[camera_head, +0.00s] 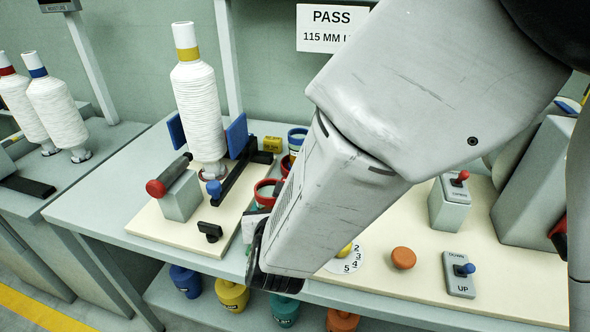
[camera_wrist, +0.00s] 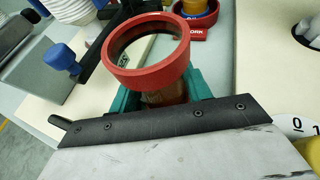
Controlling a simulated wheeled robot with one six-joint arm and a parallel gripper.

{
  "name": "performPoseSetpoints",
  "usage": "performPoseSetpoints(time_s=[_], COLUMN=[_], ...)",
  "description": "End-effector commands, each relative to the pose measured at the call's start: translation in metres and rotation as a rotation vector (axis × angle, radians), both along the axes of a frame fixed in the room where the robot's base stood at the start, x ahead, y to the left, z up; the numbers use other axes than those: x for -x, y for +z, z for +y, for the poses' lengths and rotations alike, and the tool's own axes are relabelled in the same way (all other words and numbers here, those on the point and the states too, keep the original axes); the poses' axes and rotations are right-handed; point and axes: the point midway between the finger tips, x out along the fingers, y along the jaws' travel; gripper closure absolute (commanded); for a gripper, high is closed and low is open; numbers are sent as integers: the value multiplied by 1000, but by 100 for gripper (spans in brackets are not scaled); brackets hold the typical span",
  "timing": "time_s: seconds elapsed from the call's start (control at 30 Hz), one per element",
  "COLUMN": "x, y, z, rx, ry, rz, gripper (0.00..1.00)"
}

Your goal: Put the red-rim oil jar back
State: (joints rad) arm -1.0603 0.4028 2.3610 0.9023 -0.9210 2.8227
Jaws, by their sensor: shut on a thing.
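The red-rim oil jar (camera_wrist: 147,52) stands close to the wrist camera, its wide red ring tilted toward the lens and a brownish body below it. In the head view its red rim (camera_head: 267,190) shows just left of my forearm. My gripper (camera_head: 256,240) is shut on the jar, and its dark bar (camera_wrist: 160,118) hides the jar's lower part in the wrist view. Green pieces (camera_wrist: 197,87) flank the jar body; I cannot tell whether they are a holder or finger parts. Whether the jar's base touches the bench is hidden.
A blue-rim jar (camera_head: 297,136) stands behind, with a red holder (camera_wrist: 190,34) around it. A thread cone (camera_head: 198,105) and a red-knobbed block (camera_head: 180,193) are to the left. Several coloured pots, including a yellow one (camera_head: 232,295), sit on the lower shelf. Switches are at right.

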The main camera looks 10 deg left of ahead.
Motion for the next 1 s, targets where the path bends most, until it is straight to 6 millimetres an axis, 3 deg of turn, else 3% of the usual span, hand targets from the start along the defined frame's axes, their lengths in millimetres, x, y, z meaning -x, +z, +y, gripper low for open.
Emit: performPoseSetpoints(time_s=[0.37,0.4,0.47,0.8,1.0], x=[-1,-1,-1,-2,26], y=[-3,-3,-3,1,12], z=[-2,-2,-2,-3,-10], rx=[-1,-1,-1,-2,-2], ry=[-4,-4,-4,-4,1], rz=[0,0,0,0,-1], gripper=[82,43,30,30,30])
